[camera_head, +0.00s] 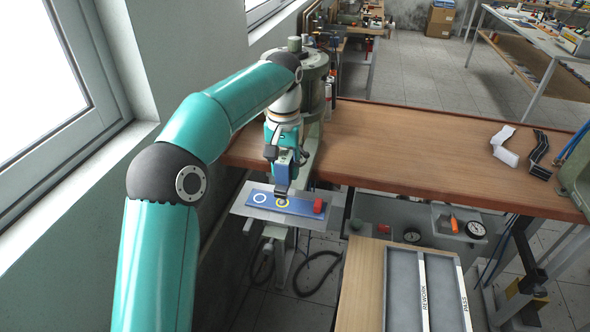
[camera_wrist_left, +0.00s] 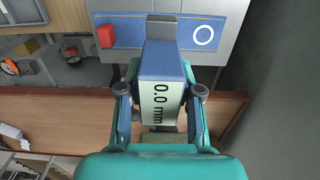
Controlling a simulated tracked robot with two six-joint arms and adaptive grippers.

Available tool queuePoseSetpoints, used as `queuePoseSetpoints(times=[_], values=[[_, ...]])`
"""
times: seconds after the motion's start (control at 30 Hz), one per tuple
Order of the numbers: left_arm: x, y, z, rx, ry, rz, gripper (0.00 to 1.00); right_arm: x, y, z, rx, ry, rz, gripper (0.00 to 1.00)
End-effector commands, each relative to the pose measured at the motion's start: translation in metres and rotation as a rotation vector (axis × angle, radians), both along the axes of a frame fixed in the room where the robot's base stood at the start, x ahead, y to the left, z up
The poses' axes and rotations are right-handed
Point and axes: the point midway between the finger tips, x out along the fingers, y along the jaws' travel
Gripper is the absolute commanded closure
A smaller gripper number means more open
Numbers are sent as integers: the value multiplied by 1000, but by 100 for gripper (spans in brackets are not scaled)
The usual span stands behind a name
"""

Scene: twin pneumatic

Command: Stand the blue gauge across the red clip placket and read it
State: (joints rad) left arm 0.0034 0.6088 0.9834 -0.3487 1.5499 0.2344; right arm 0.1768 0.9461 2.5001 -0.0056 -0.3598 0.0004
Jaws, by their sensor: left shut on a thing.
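My left gripper (camera_head: 285,158) is shut on the blue gauge (camera_head: 282,174), whose display reads 0.0 mm in the left wrist view (camera_wrist_left: 161,101). The gauge is over the blue placket strip (camera_head: 301,206), close to its yellow ring (camera_head: 281,203). I cannot tell whether it touches the strip. The red clip (camera_head: 319,206) sits at the strip's right end, and a white ring (camera_head: 260,198) marks the left end. In the left wrist view the strip (camera_wrist_left: 182,33) runs behind the gauge, with the red clip (camera_wrist_left: 106,35) at left. The gauge hides the yellow ring there. My right gripper is not in view.
The strip lies on a grey metal plate (camera_head: 246,211) below the green press (camera_head: 315,75). A wooden bench (camera_head: 430,150) extends right. A grey tray marked REWORK and PASS (camera_head: 403,290) is at front right. Dial gauges (camera_head: 475,229) lie near its far end. A wall and windows stand at left.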

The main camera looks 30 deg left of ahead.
Motion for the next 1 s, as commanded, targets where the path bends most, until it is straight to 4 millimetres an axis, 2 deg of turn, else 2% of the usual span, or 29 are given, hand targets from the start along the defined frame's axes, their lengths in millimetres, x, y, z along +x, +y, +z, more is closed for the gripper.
queuePoseSetpoints(times=[0.2,0.73,1.0], values=[[-5,7,2,-1,-6,11,100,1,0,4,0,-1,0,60],[-2,1,-41,-1,-1,0,100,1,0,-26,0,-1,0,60],[-1,1,-50,0,-3,-1,100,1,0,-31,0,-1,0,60]])
